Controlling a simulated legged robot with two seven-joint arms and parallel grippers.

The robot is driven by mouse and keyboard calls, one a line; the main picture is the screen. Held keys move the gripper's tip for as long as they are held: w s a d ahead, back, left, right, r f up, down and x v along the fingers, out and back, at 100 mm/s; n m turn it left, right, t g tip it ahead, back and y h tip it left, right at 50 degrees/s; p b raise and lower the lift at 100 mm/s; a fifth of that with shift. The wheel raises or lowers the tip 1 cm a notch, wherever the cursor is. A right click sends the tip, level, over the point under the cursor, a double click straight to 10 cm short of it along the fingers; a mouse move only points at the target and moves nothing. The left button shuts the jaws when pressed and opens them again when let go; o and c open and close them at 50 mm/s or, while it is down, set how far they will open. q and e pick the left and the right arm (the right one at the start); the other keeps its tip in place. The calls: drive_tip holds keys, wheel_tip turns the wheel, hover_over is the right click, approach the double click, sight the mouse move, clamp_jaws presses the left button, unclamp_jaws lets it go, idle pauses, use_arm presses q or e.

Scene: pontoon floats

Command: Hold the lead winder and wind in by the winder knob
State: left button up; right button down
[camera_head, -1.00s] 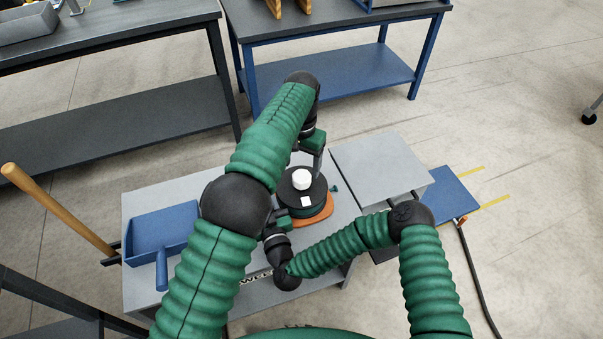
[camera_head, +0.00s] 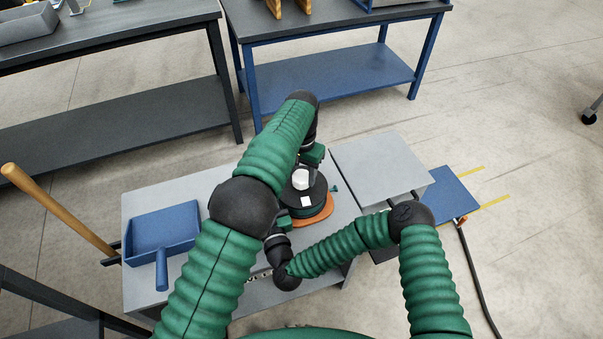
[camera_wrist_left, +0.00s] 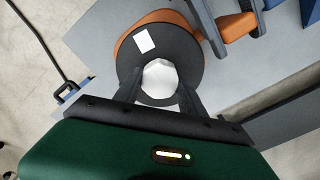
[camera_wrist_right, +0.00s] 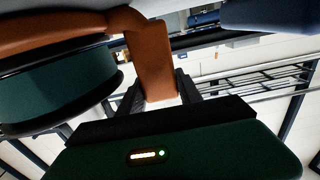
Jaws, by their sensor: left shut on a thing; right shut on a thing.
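The lead winder (camera_head: 318,190) is a dark reel with a white label on its round top and an orange frame. It stands on the grey bench. The white winder knob (camera_head: 300,179) sits on the reel's top. My left gripper (camera_wrist_left: 160,85) is shut on the knob (camera_wrist_left: 160,76), one finger on each side. My right gripper (camera_wrist_right: 160,93) is shut on the winder's orange handle (camera_wrist_right: 150,55), beside the green-wound drum (camera_wrist_right: 60,88). In the head view, my right gripper (camera_head: 283,217) is at the winder's near left side and the handle is mostly hidden.
A blue dustpan-like tray (camera_head: 162,235) lies on the grey bench (camera_head: 140,200) at left, near a wooden pole (camera_head: 60,212). A grey platform (camera_head: 380,165) and a blue panel (camera_head: 450,192) are at right. A blue table (camera_head: 330,80) stands behind.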

sight(302, 175)
use_arm(q)
drive_tip(key=shift+n, duration=0.3)
drive_tip(key=shift+c, duration=0.2)
drive_tip(key=o, duration=1.4)
drive_tip(key=shift+c, duration=0.2)
drive_tip(key=shift+r, duration=0.15)
wheel_tip(302, 175, up, 12)
drive_tip(key=shift+w, duration=0.1)
